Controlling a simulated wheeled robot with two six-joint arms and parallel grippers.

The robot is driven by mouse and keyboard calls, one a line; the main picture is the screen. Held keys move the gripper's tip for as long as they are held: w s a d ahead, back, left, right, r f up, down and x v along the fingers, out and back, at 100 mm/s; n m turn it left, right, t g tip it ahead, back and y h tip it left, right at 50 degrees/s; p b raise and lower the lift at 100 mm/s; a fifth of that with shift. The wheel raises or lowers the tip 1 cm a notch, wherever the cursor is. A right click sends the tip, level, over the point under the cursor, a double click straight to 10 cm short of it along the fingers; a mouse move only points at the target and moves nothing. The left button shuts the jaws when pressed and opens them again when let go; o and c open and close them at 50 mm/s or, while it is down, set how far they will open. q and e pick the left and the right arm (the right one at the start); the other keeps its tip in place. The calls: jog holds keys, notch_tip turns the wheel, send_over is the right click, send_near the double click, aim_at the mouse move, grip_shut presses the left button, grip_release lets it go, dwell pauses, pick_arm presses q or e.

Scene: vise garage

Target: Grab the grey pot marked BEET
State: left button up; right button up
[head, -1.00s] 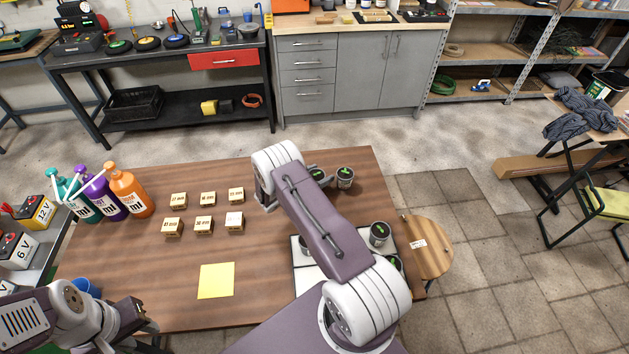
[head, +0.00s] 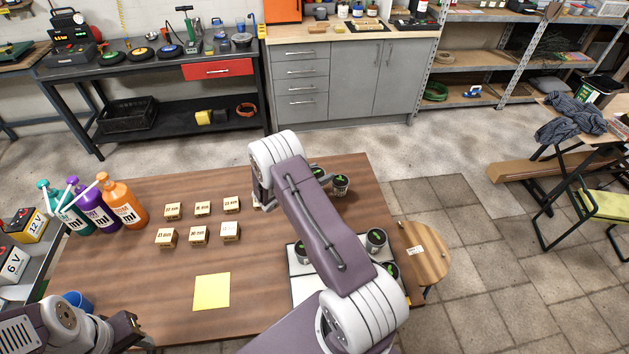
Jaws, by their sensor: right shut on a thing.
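Several dark grey pots with green tops stand on the brown table (head: 120,290). One grey pot (head: 317,172) shows only in part behind my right arm, near the far edge. Its marking cannot be read. My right gripper (head: 309,177) is mostly hidden behind my arm and is shut on this pot. A second grey pot (head: 340,185) stands free just right of it. More grey pots (head: 376,240) stand on or beside a white tray (head: 306,290) in front, partly covered by my arm. My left gripper (head: 138,331) is low at the left; its jaws are unclear.
Several small wooden blocks (head: 198,233) stand left of my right arm. A yellow sheet (head: 211,291) lies in front of them. Pump bottles (head: 122,202) stand at the left edge, a blue cup (head: 78,301) nearer. A round wooden stool (head: 424,252) is at the right.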

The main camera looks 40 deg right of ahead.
jog(key=s+d+r+b, duration=0.1)
jog(key=s+d+r, duration=0.5)
jog(key=s, duration=0.1)
jog(key=shift+s+d, duration=0.25)
jog(key=shift+s, duration=0.15)
